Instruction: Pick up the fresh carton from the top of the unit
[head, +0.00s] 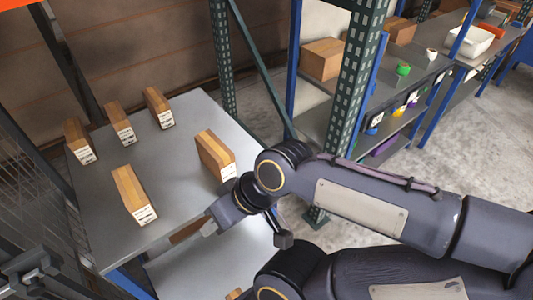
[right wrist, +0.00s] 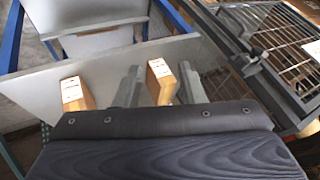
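The unit's grey top (head: 165,225) bears several tan cartons with white printed ends. Two stand nearer me, a front-left carton (head: 133,195) and a right one (head: 215,155). Three stand behind, a left one (head: 81,141), a middle one (head: 120,124) and a right one (head: 158,108). The print is too small to tell which is fresh. My right gripper (head: 212,222) is near the top's front edge, apart from the front-left carton. In the right wrist view my fingers (right wrist: 158,86) are spread, with one carton (right wrist: 158,70) showing between them and another (right wrist: 74,92) to the left. My left gripper is out of view.
A lower shelf (head: 205,270) lies under the top. A wire cage (head: 30,170) stands close on the left; it also shows in the right wrist view (right wrist: 290,50). A green perforated post (head: 355,85) and a rack with boxes and bins stand at the right.

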